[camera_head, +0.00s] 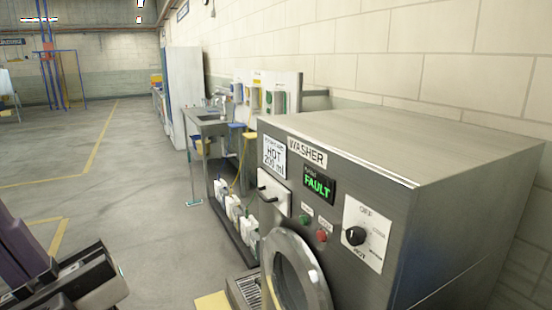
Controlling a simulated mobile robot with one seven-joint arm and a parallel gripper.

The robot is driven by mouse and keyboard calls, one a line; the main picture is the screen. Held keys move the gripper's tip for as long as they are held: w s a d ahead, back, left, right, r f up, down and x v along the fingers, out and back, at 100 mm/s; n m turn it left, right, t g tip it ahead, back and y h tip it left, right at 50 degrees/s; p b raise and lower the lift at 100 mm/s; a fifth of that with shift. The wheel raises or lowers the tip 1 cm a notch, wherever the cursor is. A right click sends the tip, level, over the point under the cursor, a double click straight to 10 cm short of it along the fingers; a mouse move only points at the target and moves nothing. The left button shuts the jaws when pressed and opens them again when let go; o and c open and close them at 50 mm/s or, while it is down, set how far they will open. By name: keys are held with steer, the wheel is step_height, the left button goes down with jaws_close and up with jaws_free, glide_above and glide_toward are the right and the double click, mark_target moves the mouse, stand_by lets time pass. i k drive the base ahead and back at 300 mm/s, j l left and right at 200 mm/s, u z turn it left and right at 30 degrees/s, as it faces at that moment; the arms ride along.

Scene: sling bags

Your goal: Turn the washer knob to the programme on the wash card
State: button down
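The washer (430,220) is a grey metal cabinet at the right, labelled WASHER. Its black knob (355,236) sits on a white dial plate (376,218) at the right of the front panel. OFF is printed above the knob and what looks like HOT below it; a label to the right is too small to read surely. I cannot tell which mark the knob points at. The white wash card (274,158) at the panel's upper left reads HOT and 200 ml. My gripper (95,285) is partly in view at the lower left, well away from the knob; its fingers are not clear.
A display (319,189) reads FAULT in green. Below it are a green button (304,219) and a red button (321,235). The round door (312,280) stands out at the lower front. A sink (208,122) and bottles (233,207) stand beyond the washer. Floor at left is clear.

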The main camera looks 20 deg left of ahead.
mark_target(355, 236)
steer(key=i+j, duration=0.1)
steer(key=j, duration=0.3)
steer(key=i+j, duration=0.1)
steer(key=j, duration=0.7)
steer(key=i+j, duration=0.15)
steer(key=j, duration=0.25)
steer(key=k+l, duration=0.1)
steer(key=l, duration=0.7)
steer(key=k+l, duration=0.15)
steer(key=l, duration=0.25)
steer(key=k+l, duration=0.1)
steer(key=l, duration=0.3)
steer(key=j+z, duration=0.8)
steer(key=i+l, duration=0.05)
